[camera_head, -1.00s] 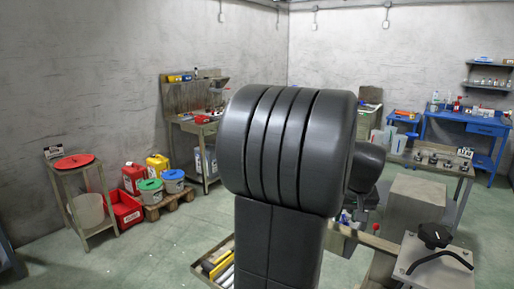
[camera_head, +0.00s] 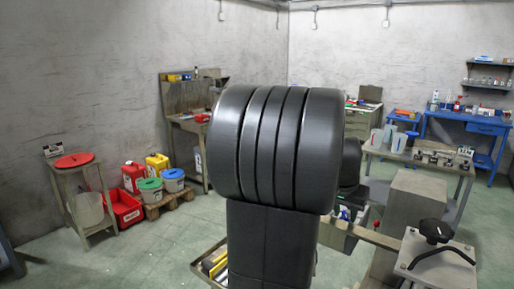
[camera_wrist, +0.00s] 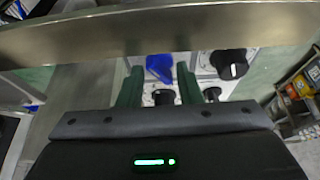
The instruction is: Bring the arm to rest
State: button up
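My arm's dark, ribbed joint and upper link (camera_head: 275,150) fill the middle of the head view and hide much of what stands behind them. My gripper cannot be made out in the head view. In the wrist view my gripper (camera_wrist: 160,80) shows two green fingers standing apart, with nothing visibly held between them. A blue item (camera_wrist: 160,67) appears between and beyond the fingertips. A broad beige bar or edge (camera_wrist: 160,32) crosses the upper part of the wrist view, close to the fingers.
A grey bench (camera_head: 428,166) with small items stands at the right, with a blue workbench (camera_head: 470,124) behind it. A panel with a black knob (camera_head: 437,258) is near at lower right. A tray (camera_head: 203,262) shows at lower left of my arm. The floor (camera_head: 160,245) at left is clear.

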jog(key=m+g, duration=0.1)
jog(key=m, duration=0.2)
jog(key=m+h, duration=0.1)
jog(key=m, duration=0.2)
jog(key=shift+w+a+r+g+h, duration=0.1)
jog(key=shift+w+a+g+h, duration=0.1)
jog(key=shift+g+h, duration=0.15)
jog(key=b+v, duration=0.1)
jog(key=v, duration=0.9)
jog(key=shift+r, duration=0.4)
jog(key=shift+s+a, duration=0.1)
jog(key=shift+a, duration=0.05)
